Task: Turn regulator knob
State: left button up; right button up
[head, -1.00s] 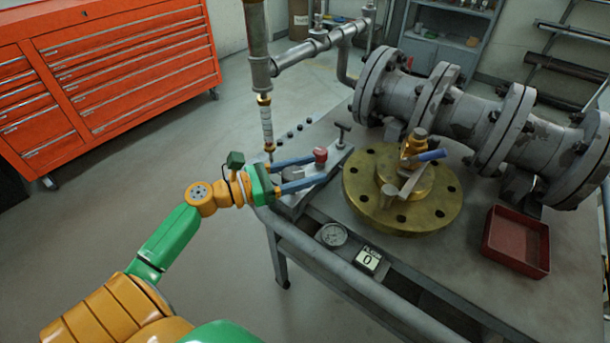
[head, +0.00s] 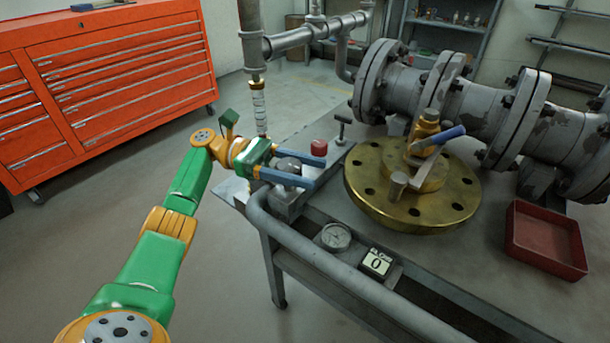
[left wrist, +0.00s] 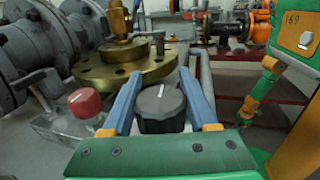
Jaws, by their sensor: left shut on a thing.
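The regulator knob (head: 289,164) is a dark grey ribbed cap on a grey block at the bench's left end. In the left wrist view the knob (left wrist: 160,108) shows a white line on top, pointing up and slightly right. My left gripper (head: 318,172) reaches in from the left, with its blue fingers on both sides of the knob. It is shut on the knob, and the fingertips extend past it. The left wrist view shows the same fingers (left wrist: 159,80) flanking it. My right gripper is not in view.
A brass flange (head: 450,210) with a blue-handled valve is to the right, beside grey piping. A gauge (head: 335,237) and a display reading 0 (head: 376,263) sit at the front. A red tray (head: 545,240) lies right.

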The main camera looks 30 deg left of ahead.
pick_arm(q)
jog(key=shift+s+f+m+g, duration=0.1)
jog(key=shift+s+m+g, duration=0.05)
jog(key=shift+m+g, duration=0.2)
dwell(0.3)
jog(key=o, duration=1.4)
jog(key=shift+d, duration=0.1)
jog(key=shift+c, duration=0.2)
jog(key=s+d+r+p, duration=0.1)
jog(key=s+d+r, duration=0.6)
jog(key=s+r, duration=0.5)
jog(key=shift+r+p, duration=0.4)
jog(key=shift+r, duration=0.1)
